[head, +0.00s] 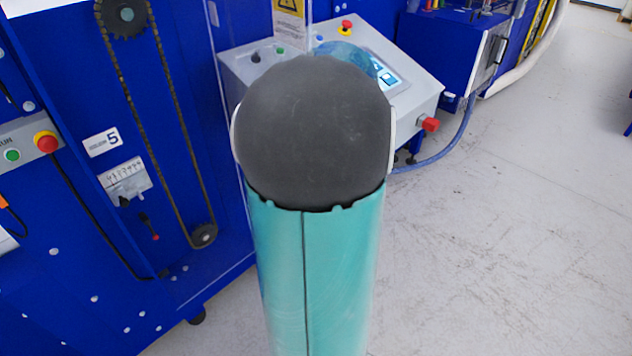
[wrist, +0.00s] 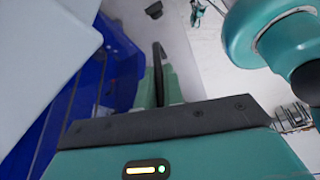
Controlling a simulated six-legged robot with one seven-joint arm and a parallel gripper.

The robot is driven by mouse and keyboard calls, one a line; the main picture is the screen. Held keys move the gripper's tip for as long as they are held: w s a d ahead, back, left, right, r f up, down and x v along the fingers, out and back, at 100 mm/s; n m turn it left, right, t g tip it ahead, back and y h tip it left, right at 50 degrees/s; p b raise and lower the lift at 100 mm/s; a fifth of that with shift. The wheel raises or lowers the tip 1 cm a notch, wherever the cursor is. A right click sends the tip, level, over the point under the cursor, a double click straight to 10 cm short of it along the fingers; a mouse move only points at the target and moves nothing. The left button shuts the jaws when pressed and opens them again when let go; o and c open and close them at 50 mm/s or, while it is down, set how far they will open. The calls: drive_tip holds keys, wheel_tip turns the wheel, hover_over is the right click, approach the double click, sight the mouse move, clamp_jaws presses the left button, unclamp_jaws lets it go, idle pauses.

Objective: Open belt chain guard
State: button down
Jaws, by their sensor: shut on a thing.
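The belt chain (head: 125,95) shows bare on the blue machine at the left of the head view, running between an upper sprocket (head: 125,15) and a lower sprocket (head: 204,235). A clear panel, apparently the chain guard (head: 309,25), stands out from the machine to the right of the chain. My arm hides most of its lower part. My gripper is hidden behind my arm in the head view. In the wrist view my gripper (wrist: 157,85) is shut around a narrow dark bar, apparently part of the guard. The exact contact is unclear.
A grey control console (head: 405,85) with a screen and red buttons stands behind my arm. A red emergency button (head: 46,142) is on the machine at the left. A blue hose (head: 440,150) runs beside the console. The floor (head: 510,240) at the right is clear.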

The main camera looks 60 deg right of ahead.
drive_tip(key=shift+w, duration=0.1)
idle(0.3)
drive_tip(key=c, duration=1.5)
unclamp_jaws()
drive_tip(key=shift+r, duration=0.1)
drive_tip(key=v, duration=1.3)
drive_tip(key=shift+d+r, duration=0.15)
drive_tip(key=shift+r, duration=0.15)
